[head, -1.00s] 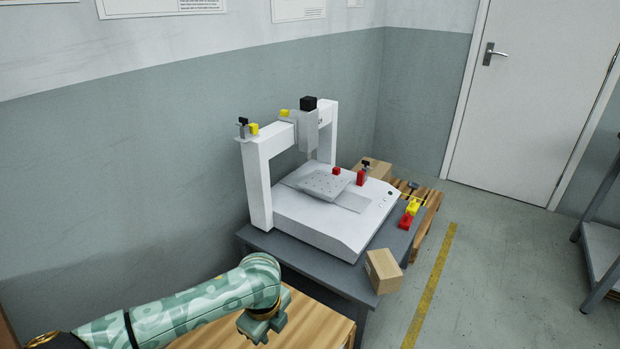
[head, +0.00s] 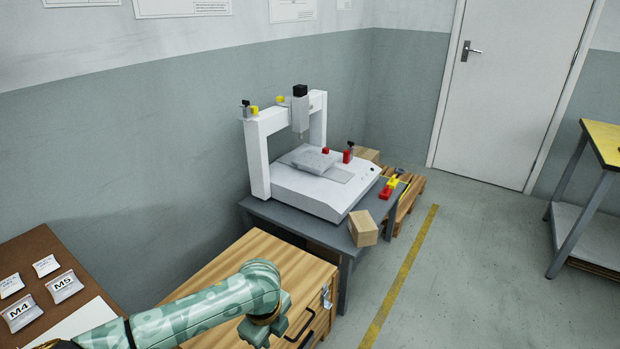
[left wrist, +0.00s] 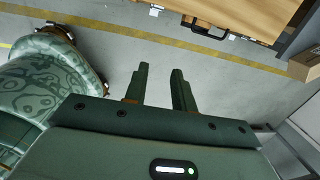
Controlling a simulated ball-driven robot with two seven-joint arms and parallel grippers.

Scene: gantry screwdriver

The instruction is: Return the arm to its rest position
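My left arm, patterned green, comes in from the lower left in the head view. My left gripper (head: 266,334) hangs at its end, in front of the wooden cabinet. In the left wrist view, the two dark fingers of the left gripper (left wrist: 161,92) stand apart with nothing between them, over grey floor. My right gripper is in neither view.
The gantry screwdriver (head: 259,165) stands on a grey table (head: 348,262) beyond the wooden cabinet (head: 225,277). A cardboard box (head: 363,229) sits at the table's front corner. Labelled bags (head: 63,286) lie on a brown surface at left.

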